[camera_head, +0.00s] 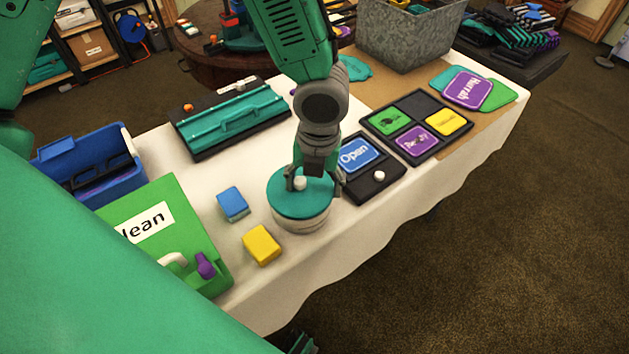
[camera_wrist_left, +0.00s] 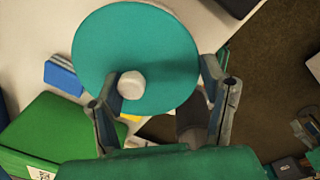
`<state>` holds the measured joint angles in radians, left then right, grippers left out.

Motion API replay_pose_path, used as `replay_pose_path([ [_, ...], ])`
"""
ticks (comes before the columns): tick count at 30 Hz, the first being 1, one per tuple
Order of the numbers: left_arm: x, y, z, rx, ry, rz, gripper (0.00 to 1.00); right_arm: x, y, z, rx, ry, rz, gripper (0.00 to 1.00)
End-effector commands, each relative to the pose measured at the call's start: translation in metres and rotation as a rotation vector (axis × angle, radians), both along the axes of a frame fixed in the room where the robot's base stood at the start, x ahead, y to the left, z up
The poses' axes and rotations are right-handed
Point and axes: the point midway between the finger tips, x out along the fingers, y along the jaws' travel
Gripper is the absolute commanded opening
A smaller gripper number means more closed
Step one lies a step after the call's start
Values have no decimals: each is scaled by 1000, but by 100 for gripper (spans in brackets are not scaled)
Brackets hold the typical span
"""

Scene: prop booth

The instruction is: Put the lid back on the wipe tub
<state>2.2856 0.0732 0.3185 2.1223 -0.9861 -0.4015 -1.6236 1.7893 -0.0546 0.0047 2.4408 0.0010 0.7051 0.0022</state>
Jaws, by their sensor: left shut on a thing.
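The wipe tub (camera_head: 302,225) is a short round white tub near the front edge of the white-covered table. Its round teal lid (camera_head: 305,203) with a white knob is directly over the tub's top. I cannot tell whether it is fully seated. My left gripper (camera_head: 313,184) points down over the lid, shut on it at the knob.
Blue (camera_head: 233,204) and yellow (camera_head: 262,245) blocks lie left of the tub. A dark panel with an "Open" card (camera_head: 358,155) is close on its right. A green case (camera_head: 150,247), blue caddy (camera_head: 92,170), teal-and-black toolbox (camera_head: 230,118) and metal bin (camera_head: 408,38) stand around.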

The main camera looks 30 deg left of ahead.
Motion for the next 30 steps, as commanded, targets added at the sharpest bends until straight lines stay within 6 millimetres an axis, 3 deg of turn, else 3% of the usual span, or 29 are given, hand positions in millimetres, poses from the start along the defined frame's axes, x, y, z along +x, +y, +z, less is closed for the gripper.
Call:
replay_pose_path([
  [30, 0, 1, 0, 0, 0, 0, 33, 0, 0, 8, 0, 0, 0, 40],
])
